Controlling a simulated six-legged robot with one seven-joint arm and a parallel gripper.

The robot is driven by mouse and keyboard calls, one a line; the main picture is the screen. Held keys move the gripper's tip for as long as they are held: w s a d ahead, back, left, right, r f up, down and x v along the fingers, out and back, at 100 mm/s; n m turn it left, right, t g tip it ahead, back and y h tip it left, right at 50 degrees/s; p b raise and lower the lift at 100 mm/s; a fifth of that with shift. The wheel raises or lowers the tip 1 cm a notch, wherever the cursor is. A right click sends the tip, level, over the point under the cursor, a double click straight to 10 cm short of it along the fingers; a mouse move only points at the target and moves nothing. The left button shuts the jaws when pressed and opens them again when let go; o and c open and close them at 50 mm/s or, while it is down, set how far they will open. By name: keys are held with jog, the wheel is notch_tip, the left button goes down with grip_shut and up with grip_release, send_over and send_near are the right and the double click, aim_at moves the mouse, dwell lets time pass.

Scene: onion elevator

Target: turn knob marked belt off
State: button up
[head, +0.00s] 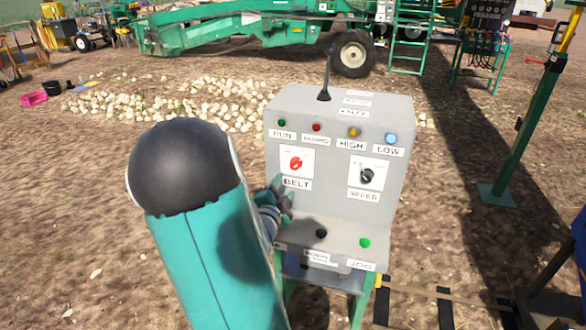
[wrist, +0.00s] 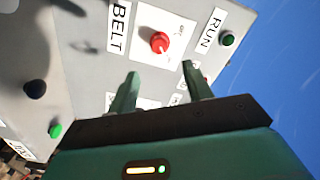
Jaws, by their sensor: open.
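The red BELT knob (head: 296,163) sits on a white plate on the upper left of the grey control box's front face (head: 325,205), above the BELT label (head: 297,183). In the wrist view the red knob (wrist: 160,42) lies just beyond my gripper (wrist: 158,75), roughly between the lines of its two green fingers. The fingers are apart, empty, and not touching the knob. In the head view my gripper (head: 283,190) is at the panel's left edge, just below and left of the knob, partly hidden behind my arm.
A black SPEED knob (head: 367,175) is right of the BELT knob. Indicator lights run above, and a black lever (head: 325,80) stands on top. A green button (head: 364,243) is on the lower ledge. Onions (head: 190,103) lie behind; a green post (head: 515,140) stands right.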

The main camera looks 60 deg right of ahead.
aim_at(294, 167)
jog(key=d, duration=0.3)
jog(key=w+d, duration=0.1)
jog(key=d, duration=0.6)
jog(key=shift+w+d, duration=0.35)
jog(key=c, duration=1)
